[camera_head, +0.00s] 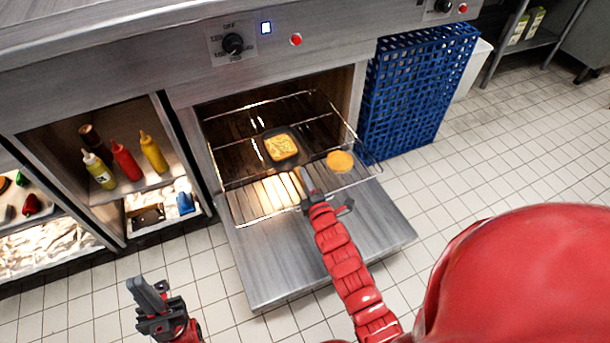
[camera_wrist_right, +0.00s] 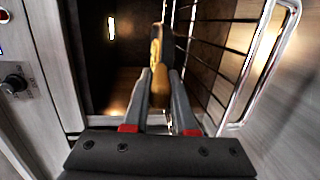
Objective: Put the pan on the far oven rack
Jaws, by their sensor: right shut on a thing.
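The pan (camera_head: 282,158) is small, dark and square, with yellow food in it. It is inside the open oven, over the wire rack (camera_head: 262,187), toward its back. My right gripper (camera_head: 307,181) is at the front of the rack, shut on the pan on its near side. The handle is mostly hidden by the fingers. In the right wrist view, the fingers (camera_wrist_right: 160,85) point into the oven, with yellow food beyond them. I cannot tell whether the pan touches the rack. My left gripper (camera_head: 150,292) is open and empty, low over the floor at the left.
A round orange item (camera_head: 340,161) lies at the rack's right side. The lowered oven door (camera_head: 270,270) juts out in front. A blue basket (camera_head: 415,90) stands right of the oven. Shelves with sauce bottles (camera_head: 125,160) are on the left. The tiled floor is clear.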

